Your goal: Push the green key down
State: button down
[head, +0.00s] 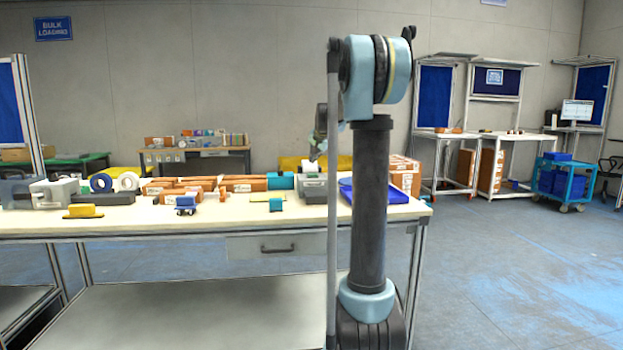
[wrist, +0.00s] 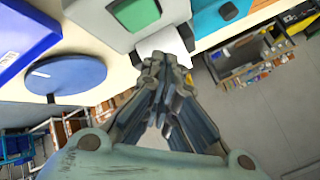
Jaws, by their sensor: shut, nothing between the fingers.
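The green key (wrist: 136,12) is a green square on the top of a light grey device (wrist: 95,14), at the top edge of the wrist view. A white strip of paper (wrist: 163,44) shows between the device and my fingertips. My gripper (wrist: 165,68) is shut and empty, its fingertips just below the key in the wrist view. I cannot tell the gap in height. In the head view the grey device (head: 313,188) stands on the table beside my arm, and I cannot make out the key there.
A teal box (wrist: 212,14) stands right of the device in the wrist view. A blue disc (wrist: 66,76) and a blue tray (wrist: 20,32) lie to its left. In the head view, orange-brown boxes (head: 243,185) and small items crowd the table (head: 130,228) left of the device.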

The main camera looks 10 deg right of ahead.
aim_at(315, 174)
jog(key=shift+f, duration=1.7)
jog(key=shift+s+f, duration=0.1)
jog(key=shift+f, duration=0.9)
dwell(1.2)
jog(key=shift+r, duration=1.05)
jog(key=shift+r, duration=0.15)
jog(key=shift+r, duration=2.35)
